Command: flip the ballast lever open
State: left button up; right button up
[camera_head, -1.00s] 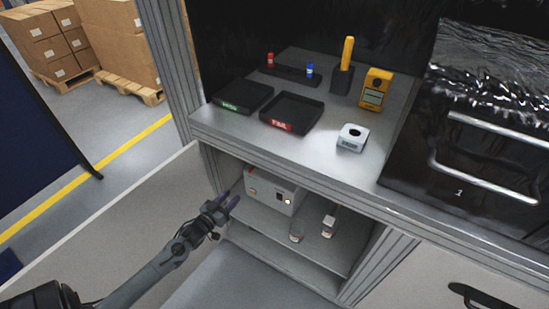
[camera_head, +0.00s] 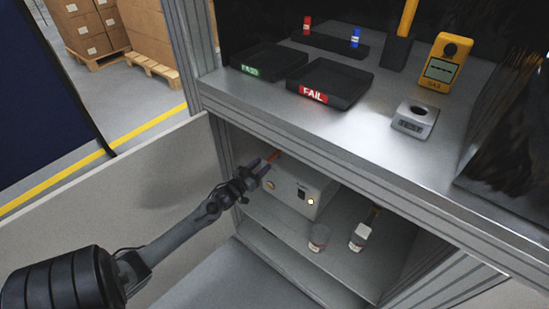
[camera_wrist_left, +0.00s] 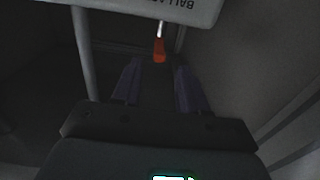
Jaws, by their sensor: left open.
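The ballast lever has an orange-red grip (camera_head: 274,156) and juts from the left part of a light grey box (camera_head: 320,190) on the shelf inside the open cabinet. In the left wrist view the orange grip (camera_wrist_left: 160,49) hangs on a thin metal rod below a panel (camera_wrist_left: 150,8) with upside-down lettering, partly cut off. My left gripper (camera_head: 266,168) is open at the lever. In the left wrist view its two fingers (camera_wrist_left: 157,80) stand apart, with the grip just ahead of the gap between them; contact is not visible. My right gripper is not in view.
The cabinet post (camera_head: 222,145) and the worktop edge (camera_head: 330,140) bound the opening. Trays (camera_head: 340,85), a yellow meter (camera_head: 446,62) and a small scale (camera_head: 414,118) sit on top.

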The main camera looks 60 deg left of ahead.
aim_at(274, 154)
pick_arm(q)
jog(key=b+x, duration=0.3)
jog(key=x, duration=0.4)
jog(key=shift+w+f+b, duration=0.2)
jog(key=shift+w+b, duration=0.05)
jog(key=shift+b, duration=0.05)
jog(key=shift+w+a, duration=0.1)
jog(key=shift+w, duration=0.35)
grip_shut()
jog(key=shift+r, duration=0.1)
